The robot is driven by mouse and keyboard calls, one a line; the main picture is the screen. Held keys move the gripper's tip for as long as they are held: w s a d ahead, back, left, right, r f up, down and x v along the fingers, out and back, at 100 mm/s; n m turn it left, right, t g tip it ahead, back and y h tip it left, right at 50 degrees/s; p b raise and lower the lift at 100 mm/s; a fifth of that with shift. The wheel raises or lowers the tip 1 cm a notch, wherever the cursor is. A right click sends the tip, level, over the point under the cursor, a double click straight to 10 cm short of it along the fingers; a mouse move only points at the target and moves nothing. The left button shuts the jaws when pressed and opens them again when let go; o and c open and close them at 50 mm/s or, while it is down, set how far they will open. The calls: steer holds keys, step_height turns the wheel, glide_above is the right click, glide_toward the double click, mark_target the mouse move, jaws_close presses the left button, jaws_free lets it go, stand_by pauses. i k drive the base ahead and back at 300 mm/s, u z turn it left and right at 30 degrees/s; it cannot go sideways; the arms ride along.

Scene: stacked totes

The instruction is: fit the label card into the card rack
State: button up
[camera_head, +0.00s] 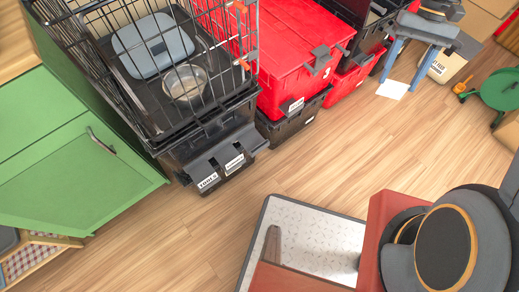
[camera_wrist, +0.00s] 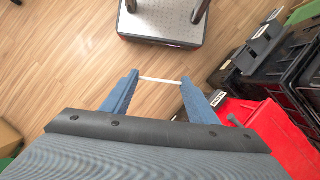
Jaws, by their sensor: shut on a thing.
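The label card (camera_head: 392,90) is a small white sheet at the upper right of the head view. In the wrist view the card (camera_wrist: 160,80) shows nearly edge-on, as a thin white strip between the blue fingertips. My gripper (camera_head: 402,83) is shut on the card and holds it out in front of the fingers. The dark grey card rack (camera_head: 225,153) is at the front of the black tote below the wire cage, with white labels on its front. The rack (camera_wrist: 262,45) is also at the right of the wrist view, apart from the card.
Red totes (camera_head: 297,75) stand between the rack and my gripper. A wire cage (camera_head: 160,65) holds a grey-blue lidded box and a metal bowl. A green cabinet (camera_head: 80,150) is at the left. A green stool (camera_head: 499,90) is at the right. The wood floor between is clear.

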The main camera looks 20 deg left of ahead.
mark_target(261, 150)
steer(key=k, duration=0.55)
steer(key=z, duration=1.4)
steer(key=i, duration=1.8)
steer(key=u, duration=4.25)
steer(key=i, duration=0.5)
